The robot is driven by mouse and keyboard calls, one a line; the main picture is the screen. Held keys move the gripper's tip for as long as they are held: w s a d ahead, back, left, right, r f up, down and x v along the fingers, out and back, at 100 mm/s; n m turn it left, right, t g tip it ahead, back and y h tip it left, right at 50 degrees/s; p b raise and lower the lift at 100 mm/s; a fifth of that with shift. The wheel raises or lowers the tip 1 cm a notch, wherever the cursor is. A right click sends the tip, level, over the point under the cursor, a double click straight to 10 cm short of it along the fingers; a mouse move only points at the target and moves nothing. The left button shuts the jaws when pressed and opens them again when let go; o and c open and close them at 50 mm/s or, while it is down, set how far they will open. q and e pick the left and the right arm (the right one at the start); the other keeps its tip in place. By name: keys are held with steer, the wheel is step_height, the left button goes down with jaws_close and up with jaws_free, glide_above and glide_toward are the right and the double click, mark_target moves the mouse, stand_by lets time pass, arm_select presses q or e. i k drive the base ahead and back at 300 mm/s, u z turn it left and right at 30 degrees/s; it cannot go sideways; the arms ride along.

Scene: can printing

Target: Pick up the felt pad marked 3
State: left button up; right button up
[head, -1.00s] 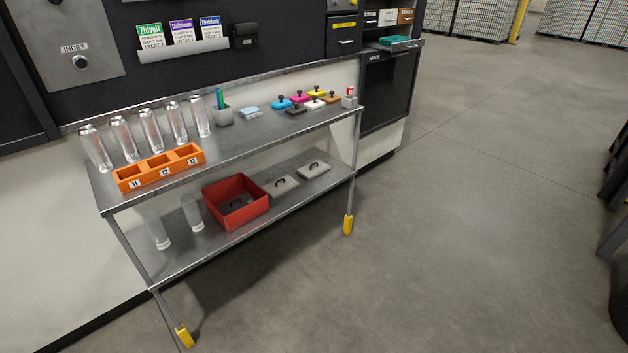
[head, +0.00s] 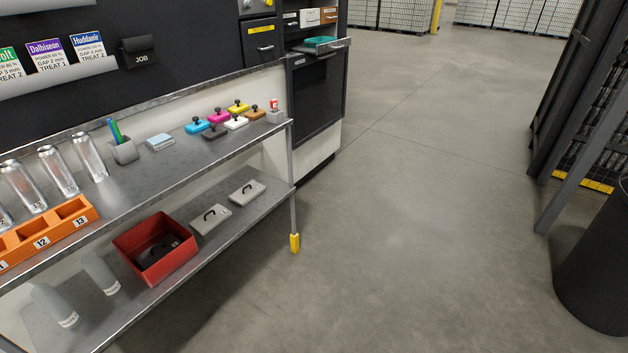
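Several small coloured blocks with black knobs, such as the blue one (head: 197,126), stand on the top shelf, with no number legible. Neither of my grippers is in view.
The top shelf (head: 190,158) holds clear cans, an orange numbered rack (head: 48,238), a pen cup (head: 123,150) and a light-blue stack (head: 160,142). Open floor (head: 420,220) lies to the right, with a dark bin (head: 598,270) at the far right.

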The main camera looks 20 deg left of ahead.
mark_target(242, 196)
steer(key=z, duration=0.75)
steer(key=i, duration=2.9)
steer(key=u, duration=0.45)
